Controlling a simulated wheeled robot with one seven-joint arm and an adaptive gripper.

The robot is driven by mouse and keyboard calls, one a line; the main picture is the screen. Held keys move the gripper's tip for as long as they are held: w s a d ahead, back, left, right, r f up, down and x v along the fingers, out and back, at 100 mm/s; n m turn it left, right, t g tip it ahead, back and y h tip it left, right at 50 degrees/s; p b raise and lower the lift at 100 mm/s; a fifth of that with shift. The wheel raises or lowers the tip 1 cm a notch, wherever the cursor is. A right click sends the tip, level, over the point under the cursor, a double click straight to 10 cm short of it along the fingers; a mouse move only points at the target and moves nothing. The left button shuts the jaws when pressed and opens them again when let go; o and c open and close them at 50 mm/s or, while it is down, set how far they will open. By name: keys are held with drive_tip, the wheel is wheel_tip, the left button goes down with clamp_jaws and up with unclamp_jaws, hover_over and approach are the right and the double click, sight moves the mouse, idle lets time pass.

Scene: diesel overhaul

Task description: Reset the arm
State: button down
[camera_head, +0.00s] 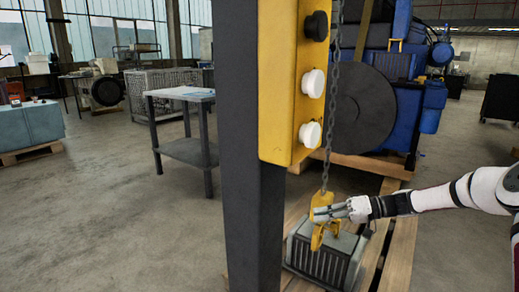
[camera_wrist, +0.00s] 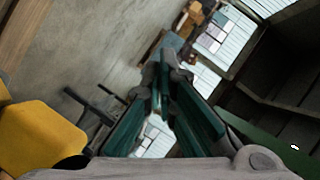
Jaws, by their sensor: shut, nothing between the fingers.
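My arm reaches in from the right edge in the head view. My gripper (camera_head: 318,213) is at its end, pointing left, in front of or beside a yellow hook (camera_head: 318,236) that hangs on a chain (camera_head: 333,110); I cannot tell whether they touch. In the wrist view my gripper (camera_wrist: 162,62) has its two dark green fingers meeting at the tips, with nothing between them. A yellow part (camera_wrist: 40,138) shows close by at the lower left of the wrist view.
A grey ribbed block (camera_head: 325,262) sits on a wooden pallet (camera_head: 402,245) below the hook. A dark post (camera_head: 245,150) with a yellow button box (camera_head: 282,90) stands left of my gripper. A blue engine (camera_head: 405,100) is behind. Floor at left is clear before a workbench (camera_head: 185,150).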

drive_tip(key=s+a+r+g+h, duration=0.2)
drive_tip(key=s+r+h, duration=0.15)
drive_tip(key=s, duration=0.45)
drive_tip(key=s+a+r+g+h, duration=0.1)
drive_tip(key=s+a+r+h, duration=0.25)
drive_tip(key=s, duration=0.45)
drive_tip(key=s+a+r+g+h, duration=0.1)
drive_tip(key=s+r+g+h, duration=0.1)
drive_tip(key=s+r, duration=0.45)
drive_tip(key=s+d+m+t+h, duration=0.1)
drive_tip(key=s+d+m+h, duration=0.15)
drive_tip(key=s, duration=1.15)
drive_tip(key=s+d+m+t+h, duration=0.1)
drive_tip(key=s+d+m+h, duration=0.2)
drive_tip(key=s, duration=1.1)
wheel_tip(320, 180, up, 33)
drive_tip(key=d+n+t+p, duration=0.1)
drive_tip(key=t+p, duration=0.3)
drive_tip(key=p, duration=2.6)
drive_tip(key=shift+s+d+f+n, duration=0.15)
drive_tip(key=shift+s+n, duration=0.05)
drive_tip(key=shift+n, duration=0.15)
